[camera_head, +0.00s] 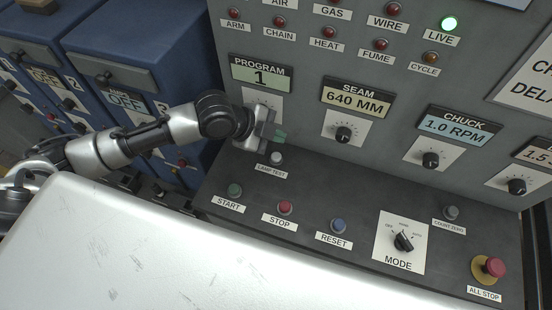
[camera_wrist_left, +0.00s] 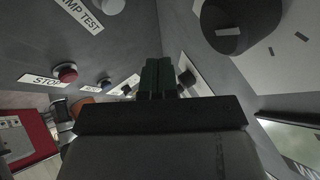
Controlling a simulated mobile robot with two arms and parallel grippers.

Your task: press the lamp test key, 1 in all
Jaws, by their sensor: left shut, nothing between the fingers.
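The lamp test key (camera_head: 276,158) is a pale round button on the sloping console, above its "LAMP TEST" label (camera_head: 271,171). My left gripper (camera_head: 281,136) is shut and empty, with dark green fingertips. In the head view it is just above and behind the key, in front of the panel's program dial card, apart from the key. In the left wrist view the shut fingers (camera_wrist_left: 155,78) point away from the camera. The lamp test label (camera_wrist_left: 84,14) and part of the pale key (camera_wrist_left: 110,4) show at the top left there. My right gripper is not in view.
The start (camera_head: 235,190), stop (camera_head: 285,208) and reset (camera_head: 338,226) buttons sit in front of the key. A mode knob (camera_head: 403,241) and red all stop button (camera_head: 494,267) are at right. The upright panel with the seam knob (camera_head: 343,134) rises close behind my gripper.

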